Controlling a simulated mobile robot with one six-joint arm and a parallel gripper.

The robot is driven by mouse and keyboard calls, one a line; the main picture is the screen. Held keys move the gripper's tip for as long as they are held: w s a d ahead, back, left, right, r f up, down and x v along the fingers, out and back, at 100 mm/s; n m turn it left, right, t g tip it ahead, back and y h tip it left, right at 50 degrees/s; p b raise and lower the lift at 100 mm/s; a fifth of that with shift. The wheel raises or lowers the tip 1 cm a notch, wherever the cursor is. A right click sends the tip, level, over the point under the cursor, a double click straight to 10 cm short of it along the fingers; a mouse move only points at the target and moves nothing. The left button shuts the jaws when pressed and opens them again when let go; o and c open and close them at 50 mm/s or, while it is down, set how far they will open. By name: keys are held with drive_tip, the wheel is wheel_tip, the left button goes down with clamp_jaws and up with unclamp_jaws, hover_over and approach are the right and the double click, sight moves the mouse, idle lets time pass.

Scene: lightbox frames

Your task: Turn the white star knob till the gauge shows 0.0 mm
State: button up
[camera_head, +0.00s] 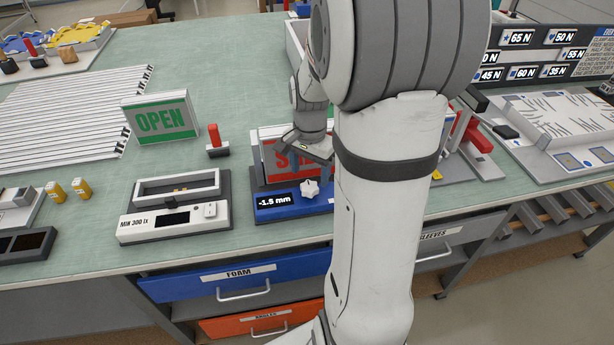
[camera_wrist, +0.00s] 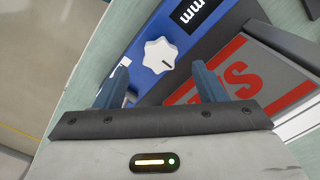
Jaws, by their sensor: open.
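The white star knob (camera_head: 309,188) sits on the front of a blue gauge base (camera_head: 262,214), right of a black display (camera_head: 274,200) that reads -1.5 mm. In the wrist view the knob (camera_wrist: 160,55) shows a dark pointer mark and lies just beyond the fingertips, roughly centred between them. My gripper (camera_head: 311,166) is open above and behind the knob, its blue fingers apart with nothing between them. The gripper also shows in the wrist view (camera_wrist: 161,82).
A red-lettered sign (camera_head: 272,158), partly hidden by my arm, stands behind the knob. A grey light meter (camera_head: 175,218) marked "MIN 300 lx" is to the left. A green OPEN sign (camera_head: 161,120) and a red-handled stamp (camera_head: 216,143) stand behind. Bare green tabletop lies between them.

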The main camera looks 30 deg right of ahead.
sight(309, 186)
drive_tip(key=shift+f, duration=2.2)
drive_tip(key=shift+c, duration=0.3)
drive_tip(key=c, duration=0.9)
